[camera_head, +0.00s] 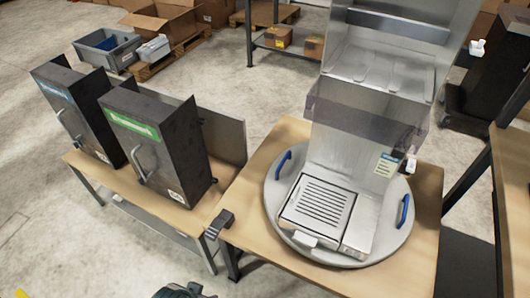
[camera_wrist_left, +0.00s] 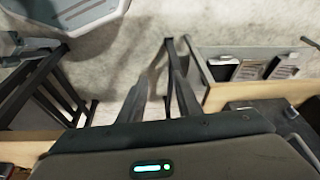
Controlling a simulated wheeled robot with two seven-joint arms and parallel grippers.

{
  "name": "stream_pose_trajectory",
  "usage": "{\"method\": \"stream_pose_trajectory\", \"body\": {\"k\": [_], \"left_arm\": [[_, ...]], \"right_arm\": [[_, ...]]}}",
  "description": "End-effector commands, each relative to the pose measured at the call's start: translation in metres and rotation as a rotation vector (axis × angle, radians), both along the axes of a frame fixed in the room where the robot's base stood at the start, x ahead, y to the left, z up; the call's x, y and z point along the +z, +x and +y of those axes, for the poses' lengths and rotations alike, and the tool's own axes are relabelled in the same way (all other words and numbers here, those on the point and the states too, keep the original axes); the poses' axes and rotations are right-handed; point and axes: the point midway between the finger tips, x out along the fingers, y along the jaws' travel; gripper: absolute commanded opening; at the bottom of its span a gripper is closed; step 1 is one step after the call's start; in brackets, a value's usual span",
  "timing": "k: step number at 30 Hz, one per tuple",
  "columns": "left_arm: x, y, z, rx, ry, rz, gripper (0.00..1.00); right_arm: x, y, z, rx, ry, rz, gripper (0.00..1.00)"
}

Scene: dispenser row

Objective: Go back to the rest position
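My left gripper (camera_wrist_left: 159,80) shows in the left wrist view with its two dark fingers apart. Nothing is between them, and bare floor shows beyond the gap. A dark rounded part (camera_head: 183,291) at the bottom edge of the head view may belong to my arm, but too little of it shows to tell. No gripper fingers can be made out in the head view. My right gripper is not in view.
A metal machine (camera_head: 340,178) stands on a round grey plate (camera_head: 277,205) with blue handles, on a wooden table (camera_head: 417,252). Two dark dispensers, one blue-labelled (camera_head: 72,115) and one green-labelled (camera_head: 155,148), stand on a bench at left. Open floor (camera_head: 90,235) lies in front.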

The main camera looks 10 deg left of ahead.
Motion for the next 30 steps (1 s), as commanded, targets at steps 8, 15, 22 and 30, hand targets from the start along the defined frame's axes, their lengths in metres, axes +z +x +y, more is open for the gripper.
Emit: {"method": "stream_pose_trajectory", "body": {"k": [8, 15, 22, 30], "left_arm": [[-0.096, 0.016, -0.012, -0.011, -0.018, -0.041, 0.31], [-0.181, 0.011, -0.022, -0.025, -0.040, -0.089, 0.31], [-0.250, -0.013, -0.028, -0.040, -0.060, -0.134, 0.31], [-0.292, -0.041, -0.030, -0.052, -0.075, -0.177, 0.31]], "right_arm": [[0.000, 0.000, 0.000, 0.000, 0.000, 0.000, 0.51], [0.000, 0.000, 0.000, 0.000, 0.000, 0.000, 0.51], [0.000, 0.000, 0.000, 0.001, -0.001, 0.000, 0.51], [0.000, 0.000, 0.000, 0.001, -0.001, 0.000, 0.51]]}}
